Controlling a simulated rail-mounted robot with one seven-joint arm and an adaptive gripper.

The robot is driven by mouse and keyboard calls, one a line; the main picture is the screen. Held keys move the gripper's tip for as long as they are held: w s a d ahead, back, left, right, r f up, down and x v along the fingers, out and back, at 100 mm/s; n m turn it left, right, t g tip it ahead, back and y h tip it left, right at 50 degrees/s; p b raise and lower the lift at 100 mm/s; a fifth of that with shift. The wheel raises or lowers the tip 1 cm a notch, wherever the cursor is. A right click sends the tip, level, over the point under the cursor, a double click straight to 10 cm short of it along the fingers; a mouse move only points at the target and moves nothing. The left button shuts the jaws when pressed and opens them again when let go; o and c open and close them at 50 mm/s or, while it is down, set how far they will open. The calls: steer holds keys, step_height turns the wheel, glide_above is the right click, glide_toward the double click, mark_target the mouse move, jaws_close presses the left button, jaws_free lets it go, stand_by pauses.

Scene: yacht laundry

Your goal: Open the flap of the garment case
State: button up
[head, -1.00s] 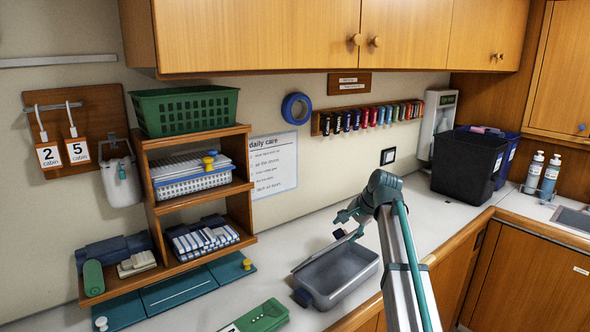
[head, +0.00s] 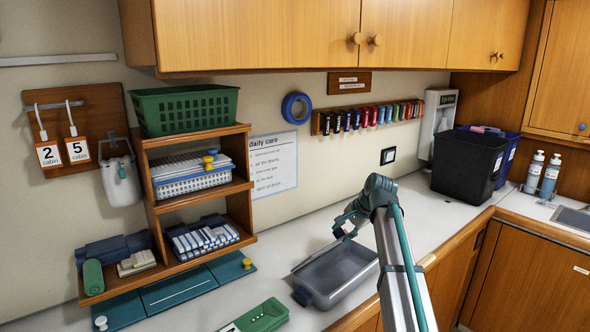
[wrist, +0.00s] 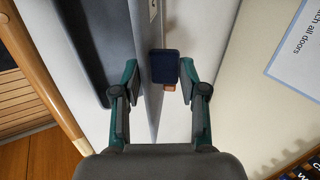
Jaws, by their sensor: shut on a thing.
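The garment case (head: 352,284) is a grey, open-topped box on the counter, with its grey inside showing. Its flap (head: 312,257) stands raised along the wall side and shows as a thin light edge. In the wrist view the flap (wrist: 151,100) is a narrow grey panel seen nearly edge-on, with a dark blue tab (wrist: 165,66) beside it. My gripper (wrist: 160,77) has a finger on each side of the flap and tab and is shut on them. In the head view my gripper (head: 345,222) is above the case's far end, and its fingertips are hard to make out.
A green case (head: 262,317) lies left of the garment case, near the counter's front edge. A wooden shelf unit (head: 205,262) stands farther left. A black bin (head: 463,168) stands at the back right. The counter between the garment case and bin is clear.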

steer(key=shift+w+a+r+p, duration=0.25)
steer(key=shift+r+p, duration=0.1)
steer(key=shift+p, duration=0.15)
steer(key=shift+f, duration=0.1)
steer(key=shift+w+a+r+p, duration=0.2)
steer(key=shift+w+a+r, duration=0.05)
steer(key=shift+w+a, duration=0.2)
steer(key=shift+w+a+r+p, duration=0.2)
steer(key=shift+w+a, duration=0.1)
steer(key=shift+w, duration=0.15)
steer(key=shift+a, duration=0.1)
steer(key=shift+w, duration=0.15)
steer(key=shift+w+a+r, duration=0.25)
steer(key=shift+w+a, duration=0.6)
steer(key=shift+a, duration=0.05)
steer(key=shift+w, duration=0.1)
